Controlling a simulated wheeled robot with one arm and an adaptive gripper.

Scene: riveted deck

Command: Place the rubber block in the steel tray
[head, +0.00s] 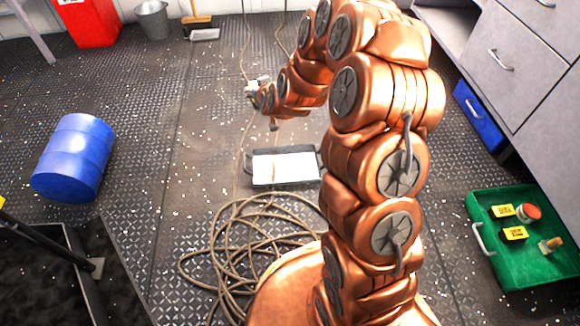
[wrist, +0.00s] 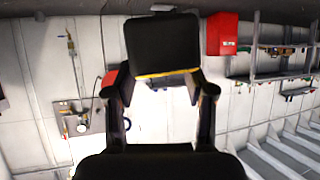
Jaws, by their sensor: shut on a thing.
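The steel tray (head: 286,184) is a shallow grey tray with a pale inside and a raised rim. It lies on the deck near the middle of the head view, partly close behind my copper arm. My gripper (wrist: 160,82) is shut on the black rubber block (wrist: 164,45), which has a yellow lower edge in the wrist view. In the head view my gripper (head: 257,90) is small and far out, above and left of the tray in the picture. The block is hard to make out there. The steel tray is not visible in the wrist view.
A coiled hose (head: 235,240) lies in front of the tray. A blue drum (head: 75,158) lies left, and a green tray (head: 500,270) with small items stands right beside grey drawers (head: 530,60). A bucket (head: 153,20) and red bin (head: 90,22) stand at the back.

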